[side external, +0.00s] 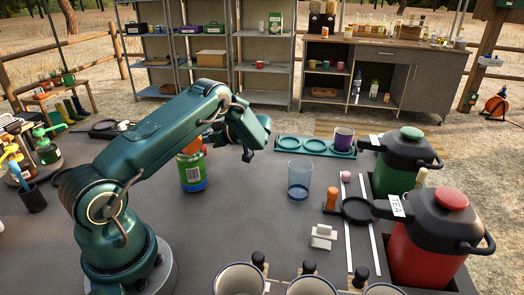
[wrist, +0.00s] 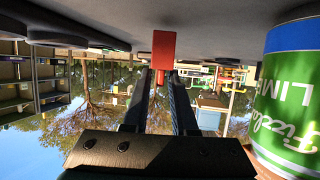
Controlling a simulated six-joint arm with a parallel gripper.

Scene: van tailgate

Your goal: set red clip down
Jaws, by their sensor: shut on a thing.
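The red clip (wrist: 163,46) is at the tips of my gripper (wrist: 162,76) in the wrist view, whose picture is upside down. Both fingers are closed on the clip's narrow end, and its block-like body shows beyond them. The clip is close to the grey tabletop (wrist: 90,22); I cannot tell if it touches. In the side view my fingertips and the clip are hidden behind my arm and the can. A green, blue-banded can (side external: 193,172) stands upright there, and it shows large beside my gripper in the wrist view (wrist: 290,95).
A clear tumbler (side external: 300,178) and a teal tray (side external: 288,143) with a purple cup (side external: 343,138) stand right of the can. A green jug (side external: 395,165) and a red jug (side external: 430,240) are at the right edge. The table's middle front (side external: 225,225) is bare.

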